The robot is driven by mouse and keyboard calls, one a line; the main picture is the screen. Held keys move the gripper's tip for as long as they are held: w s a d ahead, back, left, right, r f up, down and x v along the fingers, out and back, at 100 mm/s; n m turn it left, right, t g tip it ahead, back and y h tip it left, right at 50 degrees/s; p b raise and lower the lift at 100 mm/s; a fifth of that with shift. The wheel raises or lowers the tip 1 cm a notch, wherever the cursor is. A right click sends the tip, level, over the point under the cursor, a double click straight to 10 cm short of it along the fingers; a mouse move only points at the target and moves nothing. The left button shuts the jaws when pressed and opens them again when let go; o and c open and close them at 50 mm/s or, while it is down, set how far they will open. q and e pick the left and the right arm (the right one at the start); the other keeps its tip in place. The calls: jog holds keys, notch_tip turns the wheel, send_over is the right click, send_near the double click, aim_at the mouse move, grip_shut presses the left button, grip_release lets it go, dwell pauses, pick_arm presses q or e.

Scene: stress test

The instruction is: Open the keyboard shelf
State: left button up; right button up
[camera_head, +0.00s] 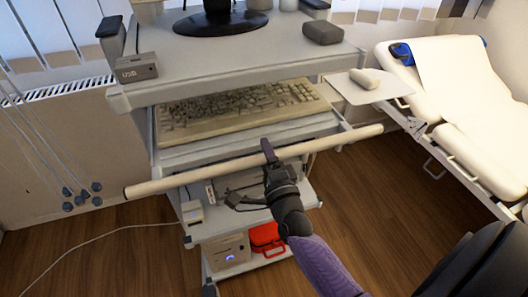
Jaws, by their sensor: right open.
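A keyboard shelf (240,140) sits under the top of a grey cart, with a beige keyboard (240,108) on it. A long pale bar (180,181) runs across the front of the shelf, sloping up to the right. My right gripper (257,172) is at the middle of this bar, reaching in from the lower right. It is open. One purple finger shows above and across the bar, and dark gripper parts show below it. I cannot tell whether it touches the bar. My left gripper is not in view.
The cart top (230,60) carries a monitor stand (220,20) and small boxes. A side tray (365,92) stands out on the right, near a cream couch (460,95). Lower shelves hold a red case (266,236). Cables hang at the left. Wooden floor (110,245) is open in front.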

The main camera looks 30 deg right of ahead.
jog(key=shift+w+d, duration=0.1)
jog(key=shift+w, duration=0.4)
grip_shut()
dwell(1.1)
